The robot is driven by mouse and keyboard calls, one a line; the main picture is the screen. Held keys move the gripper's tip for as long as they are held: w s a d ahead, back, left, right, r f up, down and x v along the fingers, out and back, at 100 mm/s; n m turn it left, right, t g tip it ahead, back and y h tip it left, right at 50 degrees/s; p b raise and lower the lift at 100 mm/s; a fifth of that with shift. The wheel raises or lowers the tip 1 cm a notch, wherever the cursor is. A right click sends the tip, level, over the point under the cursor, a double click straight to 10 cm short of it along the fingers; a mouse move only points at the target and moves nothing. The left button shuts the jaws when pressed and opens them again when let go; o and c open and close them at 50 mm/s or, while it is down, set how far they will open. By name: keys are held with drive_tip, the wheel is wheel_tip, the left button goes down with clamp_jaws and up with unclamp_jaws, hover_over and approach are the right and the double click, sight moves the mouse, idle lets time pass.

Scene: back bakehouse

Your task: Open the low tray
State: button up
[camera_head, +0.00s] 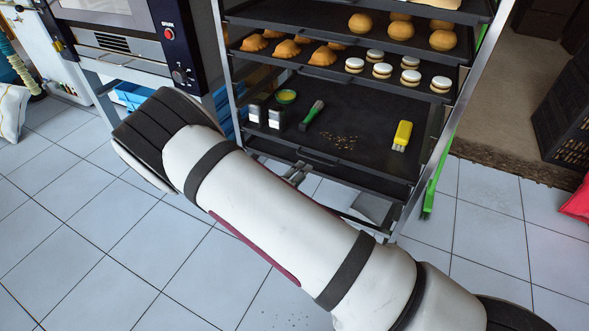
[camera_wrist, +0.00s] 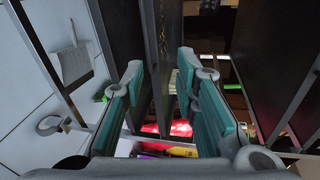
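The metal rack (camera_head: 232,75) holds dark trays. The tray with tools (camera_head: 365,110) carries two small tins, a green-rimmed bowl, a green-handled brush, a yellow-handled tool and crumbs. Under it a lower dark tray (camera_head: 385,186) shows only as a narrow strip; its inside is hidden.
Upper trays hold pastries (camera_head: 288,48), sandwich biscuits (camera_head: 382,70) and buns (camera_head: 400,29). An oven (camera_head: 120,50) stands left of the rack. A black crate (camera_head: 565,115) and a red thing (camera_head: 577,202) are at the right. The tiled floor before the rack is mostly clear.

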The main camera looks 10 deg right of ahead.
sight(312, 159)
drive_tip(key=shift+n+t+y, duration=0.3)
drive_tip(key=shift+n+y, duration=0.1)
drive_tip(key=shift+n, duration=0.4)
drive_tip(key=b+x, duration=0.1)
drive_tip(key=x, duration=0.3)
drive_tip(key=a+f+b+x, duration=0.1)
drive_tip(key=b+x, duration=0.1)
drive_tip(key=x, duration=0.2)
drive_tip(key=f+b+x, duration=0.1)
drive_tip(key=x, duration=0.4)
drive_tip(key=shift+w+a, duration=0.25)
drive_tip(key=shift+w, duration=0.05)
clamp_jaws()
